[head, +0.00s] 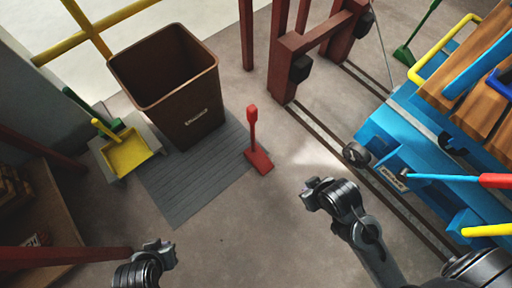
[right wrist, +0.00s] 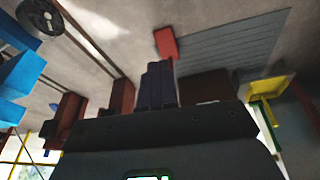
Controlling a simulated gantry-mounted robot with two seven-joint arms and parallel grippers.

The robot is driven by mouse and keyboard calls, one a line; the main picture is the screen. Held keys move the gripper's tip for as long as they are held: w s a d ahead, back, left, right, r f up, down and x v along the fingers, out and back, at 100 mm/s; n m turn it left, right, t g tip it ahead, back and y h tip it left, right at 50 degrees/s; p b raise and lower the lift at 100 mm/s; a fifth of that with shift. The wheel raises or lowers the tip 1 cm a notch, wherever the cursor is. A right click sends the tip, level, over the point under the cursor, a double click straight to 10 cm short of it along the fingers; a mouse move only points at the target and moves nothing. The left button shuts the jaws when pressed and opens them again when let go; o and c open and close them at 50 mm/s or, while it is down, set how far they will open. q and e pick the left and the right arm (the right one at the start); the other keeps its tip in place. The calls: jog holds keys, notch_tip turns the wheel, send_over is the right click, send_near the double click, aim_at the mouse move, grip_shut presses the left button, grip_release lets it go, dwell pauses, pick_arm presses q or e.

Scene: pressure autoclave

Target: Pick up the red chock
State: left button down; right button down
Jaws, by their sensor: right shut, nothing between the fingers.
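The red chock (head: 258,158) stands on the floor at the right edge of the grey slatted mat, with its red upright handle pointing up. In the right wrist view the red chock (right wrist: 166,42) is just beyond the fingertips and apart from them. My right gripper (head: 308,194) is to the right of the chock and nearer the bottom of the head view. Its fingers (right wrist: 158,68) are together and hold nothing. My left gripper (head: 160,250) is at the lower left, away from the chock; its fingers are too small to judge.
A red frame (head: 290,70) and floor rails (head: 335,140) lie to the right. A blue cart (head: 400,135) carries wood. Bare floor surrounds the chock's right side.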

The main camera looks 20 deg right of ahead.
jog(key=c, duration=0.6)
grip_release()
jog(key=shift+c, duration=0.2)
